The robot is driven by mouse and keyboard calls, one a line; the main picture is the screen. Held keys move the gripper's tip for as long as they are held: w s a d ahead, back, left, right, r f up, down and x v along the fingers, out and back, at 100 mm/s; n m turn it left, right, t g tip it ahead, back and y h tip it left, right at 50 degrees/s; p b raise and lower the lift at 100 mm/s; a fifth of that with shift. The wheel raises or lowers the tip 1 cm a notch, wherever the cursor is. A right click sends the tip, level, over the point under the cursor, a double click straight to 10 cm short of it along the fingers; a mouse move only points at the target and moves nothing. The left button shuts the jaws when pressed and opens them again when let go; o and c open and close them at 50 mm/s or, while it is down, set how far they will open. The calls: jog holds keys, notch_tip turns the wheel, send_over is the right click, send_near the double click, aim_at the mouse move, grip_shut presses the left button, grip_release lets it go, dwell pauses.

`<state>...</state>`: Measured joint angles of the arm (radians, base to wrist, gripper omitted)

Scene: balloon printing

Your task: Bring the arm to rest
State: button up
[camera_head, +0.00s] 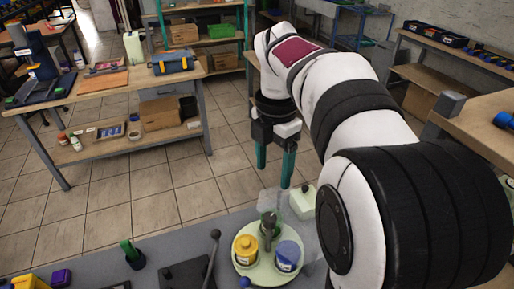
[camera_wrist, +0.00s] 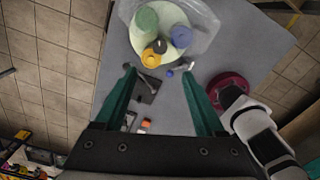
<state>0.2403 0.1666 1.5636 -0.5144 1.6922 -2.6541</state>
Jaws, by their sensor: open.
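My gripper (camera_head: 274,164) hangs at the end of my white and black arm, pointing down, past the far edge of the grey table in the head view. Its two green fingers are spread apart with nothing between them. In the wrist view my gripper (camera_wrist: 166,78) also shows open, and the table top is visible between and beyond the fingers. My arm covers the right part of the table in the head view.
A round pale tray (camera_head: 247,270) on the grey table (camera_head: 180,247) holds a yellow container (camera_head: 246,250), a blue one (camera_head: 287,256) and a green one. A black lever (camera_head: 213,250) stands beside it. A wooden workbench (camera_head: 110,88) stands at the back left, with tiled floor between.

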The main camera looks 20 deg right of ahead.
dwell(0.4)
